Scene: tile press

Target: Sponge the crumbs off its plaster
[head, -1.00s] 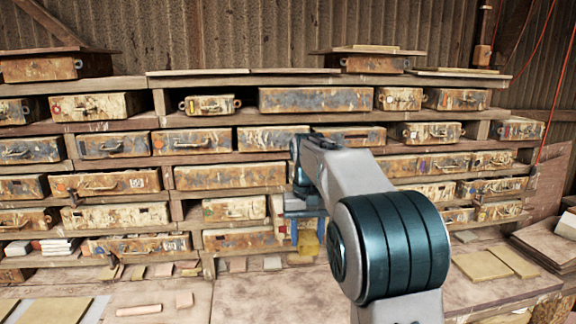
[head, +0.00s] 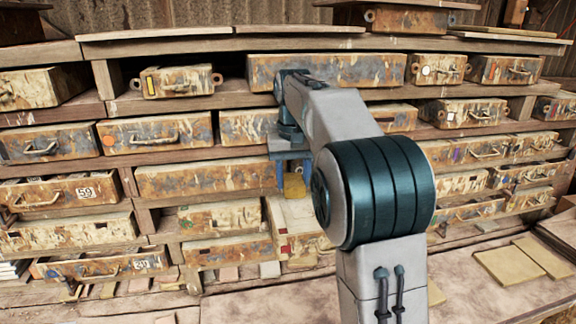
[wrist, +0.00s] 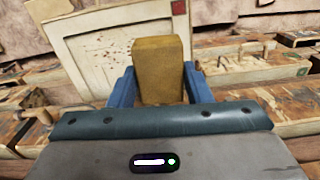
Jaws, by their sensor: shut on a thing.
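My gripper (wrist: 160,85) is shut on a yellow-brown sponge (wrist: 160,62), with a blue finger on each side of it. In the head view the sponge (head: 294,187) hangs below my wrist, in front of the shelves. Beyond it in the wrist view is a pale plaster face (wrist: 84,62) in a cream frame with a dark red square at its upper right corner. Dark reddish crumbs (wrist: 117,48) are scattered on the plaster, left of the sponge. The sponge hides part of the plaster; I cannot tell whether they touch.
Rusty, paint-worn cases with handles fill the wooden shelves (head: 230,100) on both sides. A cream case (head: 300,217) juts out just below the sponge in the head view. Flat tan tiles (head: 508,266) lie on the bench at right. My arm hides some shelf space.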

